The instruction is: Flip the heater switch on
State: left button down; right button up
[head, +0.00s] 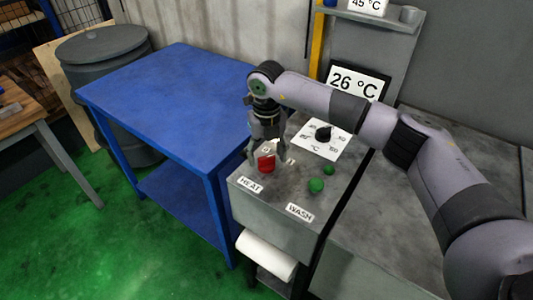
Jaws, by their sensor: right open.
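The heater switch (266,162) is a red rocker on the grey metal cabinet top, behind the HEAT label (250,185). My right gripper (268,150) points down from above, with its fingers open around or just above the switch. The fingers hide part of the switch, and I cannot tell whether they touch it. Which way the rocker is tilted is too small to tell. My left gripper is not in view.
Green buttons (316,185) sit right of the switch, near the WASH label (299,212). A black dial (323,133) on a white plate and a 26 °C display (357,83) stand behind. A clear blue table (170,95) stands at the left.

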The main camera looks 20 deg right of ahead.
aim_at(266, 157)
notch_tip(266, 157, up, 12)
dwell(0.6)
jog(key=shift+f, duration=0.1)
dwell(0.4)
